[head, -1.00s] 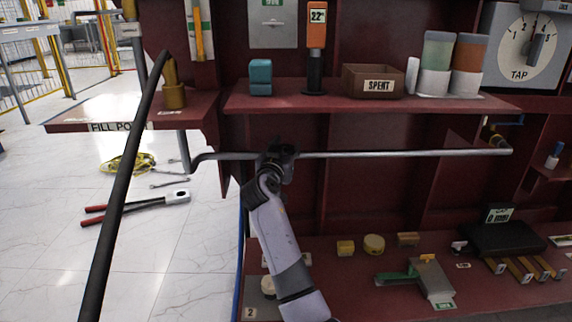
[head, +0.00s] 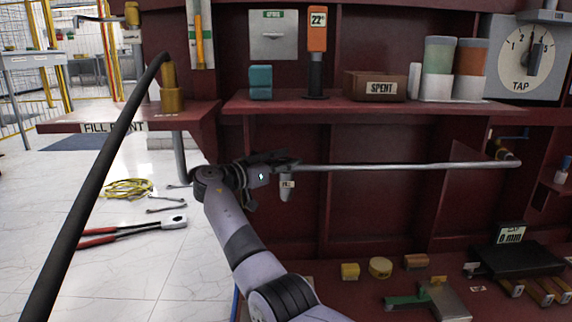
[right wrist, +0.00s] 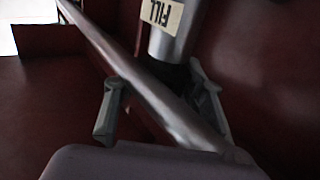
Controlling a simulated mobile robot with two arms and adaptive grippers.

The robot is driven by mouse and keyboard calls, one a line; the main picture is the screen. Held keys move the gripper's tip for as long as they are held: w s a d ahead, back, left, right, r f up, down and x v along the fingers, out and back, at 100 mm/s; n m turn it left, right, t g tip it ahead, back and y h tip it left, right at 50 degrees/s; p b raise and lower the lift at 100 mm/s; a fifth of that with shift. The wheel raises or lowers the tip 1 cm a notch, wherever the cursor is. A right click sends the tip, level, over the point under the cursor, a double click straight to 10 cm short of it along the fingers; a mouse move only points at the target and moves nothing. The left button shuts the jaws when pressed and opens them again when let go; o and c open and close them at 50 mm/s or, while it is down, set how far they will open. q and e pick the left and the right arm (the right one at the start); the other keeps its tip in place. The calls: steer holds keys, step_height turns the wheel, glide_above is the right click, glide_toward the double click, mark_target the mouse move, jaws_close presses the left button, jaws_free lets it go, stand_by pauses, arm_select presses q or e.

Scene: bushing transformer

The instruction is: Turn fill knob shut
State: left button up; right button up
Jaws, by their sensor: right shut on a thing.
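The fill knob (head: 286,190) is a grey cylindrical handle with a pale FILL tag. In the head view it hangs just below the pipe (head: 400,166), at my right gripper (head: 284,168). In the right wrist view the fill knob (right wrist: 172,42) comes in from the top, with its end between the two fingers of my right gripper (right wrist: 160,105). The gripper is shut on the knob, though the exact contact is dark and partly hidden. The pipe (right wrist: 135,75) crosses diagonally between the fingers too. My left gripper is not in view.
A dark red shelf (head: 235,105) above carries a SPENT box (head: 374,86) and jars. A black hose (head: 110,180) runs down the left. A lower red bench holds small parts and a green-handled tool (head: 405,299). White floor lies at left.

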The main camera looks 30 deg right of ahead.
steer(key=shift+m+g, duration=0.4)
steer(key=shift+g, duration=0.2)
steer(key=o, duration=1.2)
steer(key=shift+d, duration=0.1)
steer(key=shift+c, duration=0.2)
steer(key=a, duration=1.2)
steer(key=shift+s, duration=0.3)
